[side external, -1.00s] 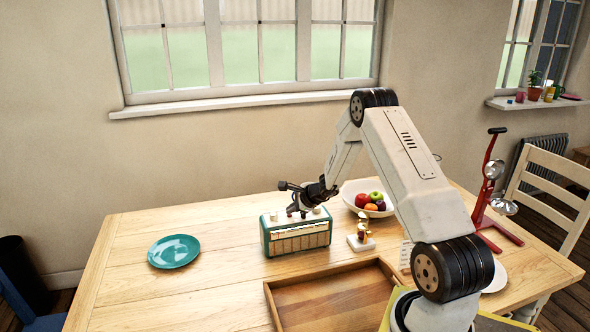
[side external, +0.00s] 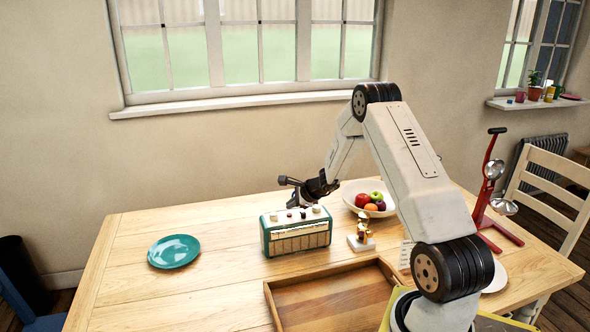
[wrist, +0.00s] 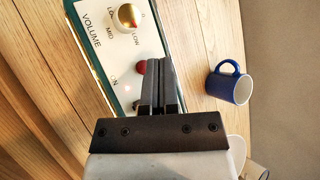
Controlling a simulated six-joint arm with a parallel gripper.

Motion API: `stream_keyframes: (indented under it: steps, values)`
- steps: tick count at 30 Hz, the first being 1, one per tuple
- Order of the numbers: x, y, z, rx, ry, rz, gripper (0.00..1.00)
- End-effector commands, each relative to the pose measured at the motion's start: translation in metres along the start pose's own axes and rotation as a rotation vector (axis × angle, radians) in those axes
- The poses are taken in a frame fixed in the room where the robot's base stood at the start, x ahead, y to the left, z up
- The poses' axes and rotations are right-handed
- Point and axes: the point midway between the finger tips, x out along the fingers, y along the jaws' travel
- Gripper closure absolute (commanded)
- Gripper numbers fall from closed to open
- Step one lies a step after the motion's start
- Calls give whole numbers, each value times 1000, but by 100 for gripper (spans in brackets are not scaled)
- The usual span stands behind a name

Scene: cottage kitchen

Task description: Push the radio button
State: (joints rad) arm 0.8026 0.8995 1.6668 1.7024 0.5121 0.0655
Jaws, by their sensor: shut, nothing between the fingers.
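My gripper (side external: 291,206) is shut and empty, a little above the radio's top. In the wrist view my fingertips (wrist: 160,62) lie beside the red button, covering part of the panel's edge.
A blue mug (wrist: 229,83) stands beside the radio in the wrist view. A teal plate (side external: 174,251) lies left, with bare table between.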

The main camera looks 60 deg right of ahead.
Motion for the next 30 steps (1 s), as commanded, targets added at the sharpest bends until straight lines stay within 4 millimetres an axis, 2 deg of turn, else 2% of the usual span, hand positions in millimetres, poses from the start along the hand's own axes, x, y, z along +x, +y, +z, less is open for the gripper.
stream_keyframes:
  steps: [19,30]
  values:
    - [-32,-23,23,-1,0,-1,100]
    - [-36,-26,26,0,1,0,100]
